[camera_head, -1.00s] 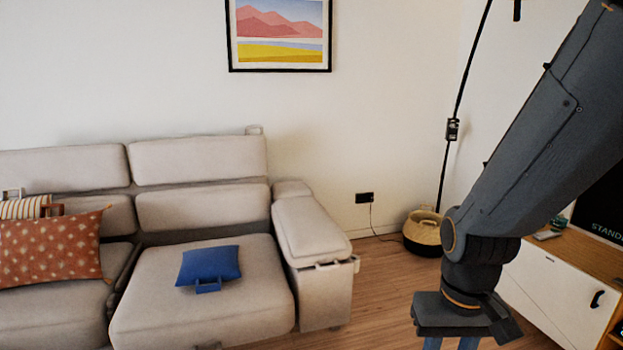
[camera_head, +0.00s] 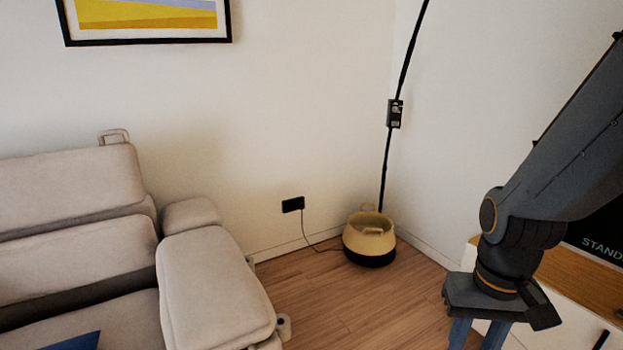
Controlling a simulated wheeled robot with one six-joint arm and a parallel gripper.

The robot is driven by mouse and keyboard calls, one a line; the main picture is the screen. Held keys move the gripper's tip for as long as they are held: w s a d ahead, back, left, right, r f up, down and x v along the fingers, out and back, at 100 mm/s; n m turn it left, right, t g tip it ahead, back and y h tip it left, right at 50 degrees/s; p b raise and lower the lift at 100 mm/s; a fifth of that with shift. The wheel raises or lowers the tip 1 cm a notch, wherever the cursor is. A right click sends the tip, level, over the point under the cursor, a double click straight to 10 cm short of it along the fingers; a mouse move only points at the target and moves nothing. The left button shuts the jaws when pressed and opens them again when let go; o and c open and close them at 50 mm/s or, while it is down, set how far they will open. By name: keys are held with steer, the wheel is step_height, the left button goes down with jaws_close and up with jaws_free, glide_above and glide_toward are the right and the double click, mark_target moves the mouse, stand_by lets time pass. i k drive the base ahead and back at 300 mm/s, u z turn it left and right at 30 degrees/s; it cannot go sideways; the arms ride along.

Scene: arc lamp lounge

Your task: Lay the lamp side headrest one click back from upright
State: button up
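The lamp side headrest (camera_head: 66,192) is the beige padded top section of the sofa at the left, nearest the lamp pole (camera_head: 387,160). It stands roughly upright above the backrest cushion (camera_head: 78,255). A small loop or handle (camera_head: 114,136) shows at its top right edge. My gripper (camera_head: 478,335) points down at the lower right, far from the headrest. Its two blue fingers stand apart with nothing seen between them; their tips run off the bottom edge.
The sofa armrest (camera_head: 212,290) lies between the headrest and open wood floor (camera_head: 330,300). A two-tone basket (camera_head: 370,240) stands in the corner by the lamp pole. A cord runs from the wall socket (camera_head: 293,204). A white-fronted cabinet (camera_head: 570,310) stands behind my arm.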

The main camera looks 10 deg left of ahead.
mark_target(36, 189)
steer(key=z, duration=0.05)
steer(key=i, duration=2.25)
steer(key=u, duration=1)
steer(key=i, duration=1.75)
steer(key=u, duration=0.95)
